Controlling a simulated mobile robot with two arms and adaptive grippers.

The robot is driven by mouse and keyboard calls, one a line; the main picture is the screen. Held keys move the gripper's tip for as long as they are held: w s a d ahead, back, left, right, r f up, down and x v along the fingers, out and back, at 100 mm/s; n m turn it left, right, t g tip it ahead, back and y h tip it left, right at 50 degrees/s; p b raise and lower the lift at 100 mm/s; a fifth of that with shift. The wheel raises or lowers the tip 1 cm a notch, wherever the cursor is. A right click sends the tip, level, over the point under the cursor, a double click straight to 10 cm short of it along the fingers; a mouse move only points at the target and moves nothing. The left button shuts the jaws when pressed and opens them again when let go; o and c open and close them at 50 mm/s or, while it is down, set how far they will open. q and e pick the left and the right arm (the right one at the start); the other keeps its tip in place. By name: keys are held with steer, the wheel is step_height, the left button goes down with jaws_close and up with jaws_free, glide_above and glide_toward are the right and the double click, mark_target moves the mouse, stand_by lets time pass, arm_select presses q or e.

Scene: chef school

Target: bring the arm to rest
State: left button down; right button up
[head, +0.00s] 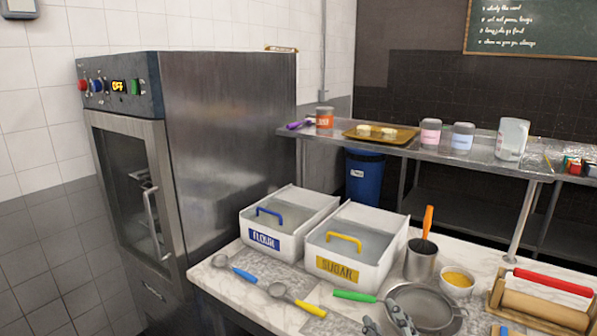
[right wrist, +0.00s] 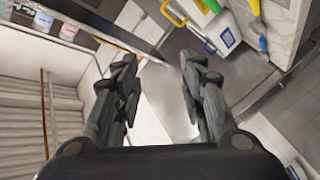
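My right gripper (head: 386,318) shows at the bottom edge of the head view, in front of the metal sieve (head: 424,306). In the right wrist view its two dark fingers (right wrist: 158,72) stand apart with nothing held between them. Most of the right arm is out of the head view. My left gripper is in neither view.
The marble counter (head: 228,278) holds the flour bin (head: 263,241), the sugar bin (head: 338,264), measuring spoons, a metal cup (head: 420,262), a yellow-filled bowl (head: 457,283) and a rolling pin (head: 541,298). A steel oven (head: 226,140) stands left; a metal shelf (head: 470,155) stands behind.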

steer(key=s+d+f+m+g+h, duration=0.1)
steer(key=s+d+f+m+g, duration=0.1)
steer(key=s+f+g, duration=0.35)
steer(key=s+d+f+m+g, duration=0.25)
steer(key=s+f, duration=0.35)
steer(key=f, duration=0.4)
steer(key=s+f+m+g, duration=0.1)
steer(key=s+f+g, duration=0.25)
steer(key=s, duration=0.45)
steer(key=s+f+m+g, duration=0.1)
steer(key=s+f+g, duration=0.25)
steer(key=s, duration=0.35)
step_height(320, 180, down, 27)
steer(key=s+b, duration=0.1)
steer(key=s+d+f+g+b, duration=0.1)
steer(key=s+d+f, duration=0.1)
steer(key=s+f, duration=1.5)
steer(key=shift+s+d+f+y+b, duration=0.2)
steer(key=shift+f+y+b, duration=0.15)
steer(key=shift+f, duration=0.25)
